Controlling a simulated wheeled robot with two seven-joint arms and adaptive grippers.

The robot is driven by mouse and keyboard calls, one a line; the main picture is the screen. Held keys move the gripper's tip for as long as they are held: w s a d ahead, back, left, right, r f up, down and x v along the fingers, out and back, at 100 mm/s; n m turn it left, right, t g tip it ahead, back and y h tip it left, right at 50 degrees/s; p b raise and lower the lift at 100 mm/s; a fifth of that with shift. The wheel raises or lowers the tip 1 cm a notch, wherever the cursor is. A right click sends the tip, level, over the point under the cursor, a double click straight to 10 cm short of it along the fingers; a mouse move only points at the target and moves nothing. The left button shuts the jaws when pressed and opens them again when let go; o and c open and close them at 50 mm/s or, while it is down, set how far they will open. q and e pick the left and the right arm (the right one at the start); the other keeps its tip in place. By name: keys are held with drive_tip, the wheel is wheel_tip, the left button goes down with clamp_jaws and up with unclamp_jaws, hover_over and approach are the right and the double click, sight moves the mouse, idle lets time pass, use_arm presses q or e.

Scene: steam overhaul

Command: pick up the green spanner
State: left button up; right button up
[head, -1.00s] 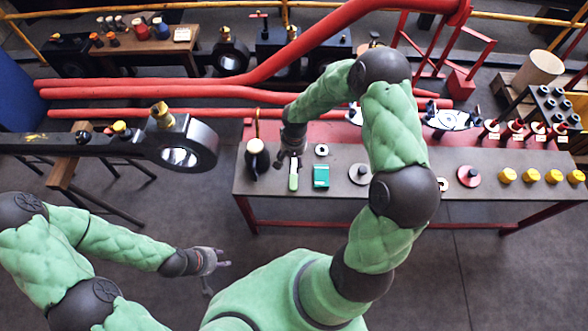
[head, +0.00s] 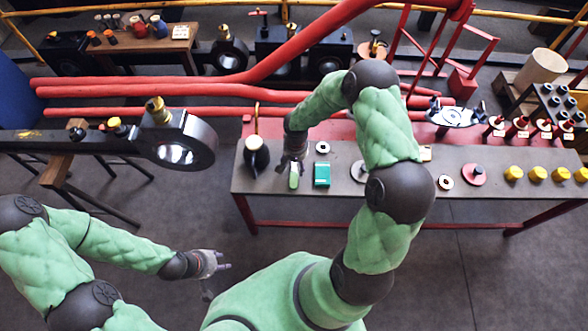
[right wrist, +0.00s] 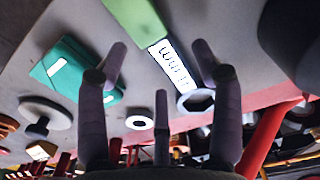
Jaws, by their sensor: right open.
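The green spanner (head: 294,182) lies on the workbench (head: 330,209), left of the teal box. In the right wrist view its green handle (right wrist: 135,20) runs to a pale lettered shank and a ring end (right wrist: 195,100). My right gripper (head: 292,165) is over the spanner and hides its far part in the head view. In the right wrist view the fingers (right wrist: 160,62) are spread with the shank showing between them; whether they touch it I cannot tell. My left gripper (head: 218,266) hangs empty over the floor, its fingers apart.
The teal box (head: 322,174) lies close to the right of the spanner, with a pale washer (head: 323,147) behind it. A dark oil can (head: 256,156) stands to the left. Red pipes (head: 180,92) run behind the bench. Yellow-topped pieces (head: 537,173) line the right part.

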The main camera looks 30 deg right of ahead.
wheel_tip(320, 180, down, 2)
drive_tip(key=shift+f, duration=0.1)
use_arm(q)
drive_tip(key=shift+f, duration=0.5)
use_arm(e)
clamp_jaws()
drive_tip(key=shift+r, duration=0.25)
drive_tip(key=shift+w+r, duration=0.1)
drive_tip(key=shift+r, duration=0.15)
wheel_tip(320, 180, up, 3)
drive_tip(key=shift+f+p, duration=0.15)
drive_tip(key=shift+p, duration=0.4)
use_arm(q)
wheel_tip(320, 180, up, 6)
drive_tip(key=p, duration=0.4)
drive_tip(key=shift+f, duration=0.15)
use_arm(e)
drive_tip(key=s+a+r, duration=0.7)
drive_tip(key=a+r, duration=0.2)
drive_tip(key=a, duration=0.3)
drive_tip(key=shift+r, duration=0.3)
